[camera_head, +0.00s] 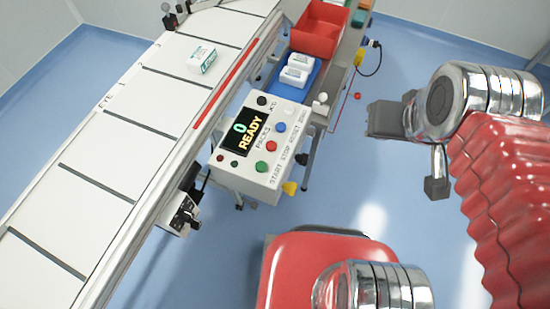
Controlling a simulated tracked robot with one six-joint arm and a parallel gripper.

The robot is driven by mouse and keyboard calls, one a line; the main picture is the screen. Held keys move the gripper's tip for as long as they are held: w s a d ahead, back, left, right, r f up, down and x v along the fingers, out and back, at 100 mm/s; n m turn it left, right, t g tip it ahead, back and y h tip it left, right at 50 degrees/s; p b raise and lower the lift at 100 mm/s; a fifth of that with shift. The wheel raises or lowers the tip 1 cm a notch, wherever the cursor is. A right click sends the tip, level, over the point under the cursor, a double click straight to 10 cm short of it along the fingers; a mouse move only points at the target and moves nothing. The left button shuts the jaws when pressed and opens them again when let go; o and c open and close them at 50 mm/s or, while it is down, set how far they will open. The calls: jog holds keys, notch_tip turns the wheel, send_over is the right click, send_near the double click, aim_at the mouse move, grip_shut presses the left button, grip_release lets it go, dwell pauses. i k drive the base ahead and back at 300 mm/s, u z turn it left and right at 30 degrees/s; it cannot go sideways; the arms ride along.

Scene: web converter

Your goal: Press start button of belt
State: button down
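The control panel (245,180) is a white box beside the belt conveyor (105,155), with a display (245,131) reading "0 READY". Its button row is labelled start, stop, reset and zero. The green start button (262,167) is at the near end of the row, beside the red stop button (271,146). The end of my arm, with my gripper (390,119), is at the right, well apart from the panel. The fingers cannot be made out clearly, and nothing is seen held.
A white carton (201,60) lies on the belt. A blue tray (292,89) with small white packs and a red bin (319,30) stand beyond the panel. My red base is at the bottom. Floor shows between the panel and my arm.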

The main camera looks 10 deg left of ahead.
aim_at(260, 166)
jog(key=z, duration=0.2)
jog(key=k, duration=1.35)
jog(key=u, duration=1.4)
jog(key=i, duration=1)
jog(key=u, duration=0.05)
